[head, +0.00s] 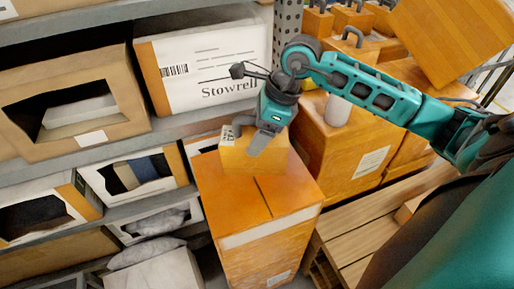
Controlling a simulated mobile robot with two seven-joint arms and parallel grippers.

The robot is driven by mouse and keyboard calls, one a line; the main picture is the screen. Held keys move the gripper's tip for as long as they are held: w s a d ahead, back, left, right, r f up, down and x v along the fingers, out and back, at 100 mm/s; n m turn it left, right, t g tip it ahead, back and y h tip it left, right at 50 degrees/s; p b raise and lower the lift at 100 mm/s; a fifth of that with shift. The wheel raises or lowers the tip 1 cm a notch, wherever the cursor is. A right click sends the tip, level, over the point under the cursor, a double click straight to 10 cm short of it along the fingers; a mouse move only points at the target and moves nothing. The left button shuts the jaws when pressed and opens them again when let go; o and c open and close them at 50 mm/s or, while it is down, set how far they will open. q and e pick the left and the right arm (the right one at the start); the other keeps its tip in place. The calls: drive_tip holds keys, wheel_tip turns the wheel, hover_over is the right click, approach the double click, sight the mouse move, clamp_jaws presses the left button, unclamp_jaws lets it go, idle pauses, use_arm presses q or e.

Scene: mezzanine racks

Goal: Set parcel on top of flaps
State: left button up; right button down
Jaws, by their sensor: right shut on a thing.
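The parcel (238,158) is a small orange-brown box with a white label on its upper left edge. It is over the back part of the top of a tall orange carton (262,255). The carton's flaps (290,187) are closed, with a dark seam between them. My right gripper (247,140) points down and is shut on the parcel, with one finger on each side. The parcel's lower edge looks close to the flaps; I cannot tell whether it touches them. My left gripper is not in view.
Shelves with open-fronted boxes (75,105) and a white Stowrell box (205,65) stand close on the left. Orange cartons (345,150) stand on a wooden pallet (365,225) at the right. A grey perforated rack post (288,25) rises behind my right arm.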

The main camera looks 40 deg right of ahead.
wheel_tip(320, 180, down, 4)
drive_tip(key=shift+f, duration=0.4)
drive_tip(key=shift+f, duration=0.1)
drive_tip(key=c, duration=0.5)
unclamp_jaws()
drive_tip(key=shift+f+b, duration=0.15)
drive_tip(key=shift+b, duration=0.2)
drive_tip(key=o, duration=0.4)
drive_tip(key=shift+o, duration=0.2)
